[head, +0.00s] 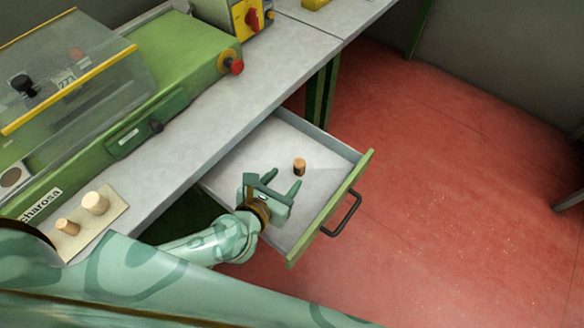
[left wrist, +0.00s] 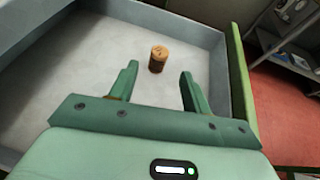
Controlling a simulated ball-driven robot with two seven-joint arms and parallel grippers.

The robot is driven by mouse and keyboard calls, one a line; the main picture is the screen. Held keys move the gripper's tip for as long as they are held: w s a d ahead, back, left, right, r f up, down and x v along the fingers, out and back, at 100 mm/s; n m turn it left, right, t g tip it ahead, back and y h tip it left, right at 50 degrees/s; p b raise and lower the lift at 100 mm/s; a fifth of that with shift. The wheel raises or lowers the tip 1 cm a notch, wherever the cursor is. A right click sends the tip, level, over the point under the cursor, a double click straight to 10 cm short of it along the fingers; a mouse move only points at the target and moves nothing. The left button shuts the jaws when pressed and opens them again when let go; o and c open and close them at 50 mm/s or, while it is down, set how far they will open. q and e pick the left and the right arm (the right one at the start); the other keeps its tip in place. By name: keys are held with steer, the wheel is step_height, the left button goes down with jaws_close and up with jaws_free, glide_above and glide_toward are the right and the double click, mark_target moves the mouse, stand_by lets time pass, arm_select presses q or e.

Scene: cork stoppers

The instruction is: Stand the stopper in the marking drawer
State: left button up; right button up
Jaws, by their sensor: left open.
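The cork stopper (head: 299,167) stands upright on the floor of the open drawer (head: 307,132), under the bench top. It also shows in the left wrist view (left wrist: 157,59), brown with a darker lower part and a small mark on top. My left gripper (head: 280,183) is over the drawer, open and empty. In the left wrist view (left wrist: 157,80) the stopper stands just beyond the open fingers, apart from them. My right gripper is not in view.
The drawer has a green front with a black handle (head: 343,214). A pale board (head: 94,223) with two light stoppers lies on the bench top. A green machine with a clear cover (head: 65,70) stands behind. Red floor lies to the right.

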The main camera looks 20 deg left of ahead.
arm_select(q)
steer(key=v, duration=0.5)
steer(key=shift+s+p, duration=0.1)
steer(key=shift+p, duration=0.2)
